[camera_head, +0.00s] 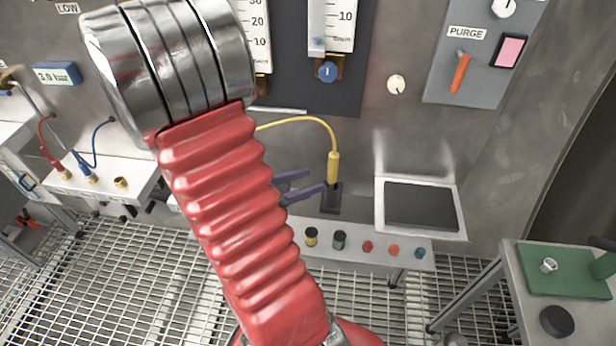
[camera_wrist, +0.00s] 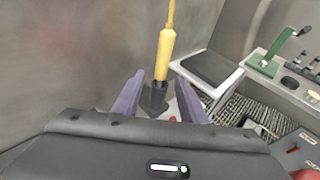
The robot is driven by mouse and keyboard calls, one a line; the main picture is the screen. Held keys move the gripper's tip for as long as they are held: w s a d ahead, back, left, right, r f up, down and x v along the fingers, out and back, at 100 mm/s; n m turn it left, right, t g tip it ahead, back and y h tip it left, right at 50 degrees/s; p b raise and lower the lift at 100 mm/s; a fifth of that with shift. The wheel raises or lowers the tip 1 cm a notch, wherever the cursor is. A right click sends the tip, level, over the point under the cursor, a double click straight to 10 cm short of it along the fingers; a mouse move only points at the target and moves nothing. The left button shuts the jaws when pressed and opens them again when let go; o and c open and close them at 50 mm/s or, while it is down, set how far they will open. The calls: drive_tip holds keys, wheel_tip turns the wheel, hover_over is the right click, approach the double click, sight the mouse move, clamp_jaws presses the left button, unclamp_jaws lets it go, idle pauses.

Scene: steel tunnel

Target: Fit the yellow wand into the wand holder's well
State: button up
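The yellow wand (camera_head: 333,168) stands upright with its lower end in the black wand holder (camera_head: 331,202), and a yellow cable arcs from its top to the left. In the wrist view the wand (camera_wrist: 164,55) leans very slightly and enters the holder (camera_wrist: 154,101); how deep it sits is hidden. My gripper (camera_head: 316,180) is open, its purple fingers apart just left of the wand and holder in the head view. In the wrist view my gripper (camera_wrist: 160,80) has one finger on either side of the wand's line, with the wand beyond and apparently untouched.
A white-framed dark pad (camera_head: 420,207) lies right of the holder. Several coloured knobs (camera_head: 367,247) line the shelf front. The purge panel (camera_head: 478,60) is on the wall. A side table with a green plate (camera_head: 562,275) stands at right.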

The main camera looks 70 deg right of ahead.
drive_tip(key=shift+s, duration=0.1)
drive_tip(key=w+a+r+m+t+y, duration=0.3)
drive_tip(key=w+a+r+t+y, duration=0.1)
drive_tip(key=a, duration=0.8)
drive_tip(key=w+a+r+m+t+y, duration=0.4)
drive_tip(key=w+a+r+t, duration=0.1)
drive_tip(key=a, duration=0.7)
drive_tip(key=w+a+r+m+t+y, duration=0.4)
drive_tip(key=w+a+r, duration=0.1)
drive_tip(key=a, duration=0.7)
drive_tip(key=shift+w+a+r+t, duration=0.15)
drive_tip(key=shift+w+a+t, duration=0.15)
drive_tip(key=shift+w, duration=0.1)
drive_tip(key=shift+d, duration=0.2)
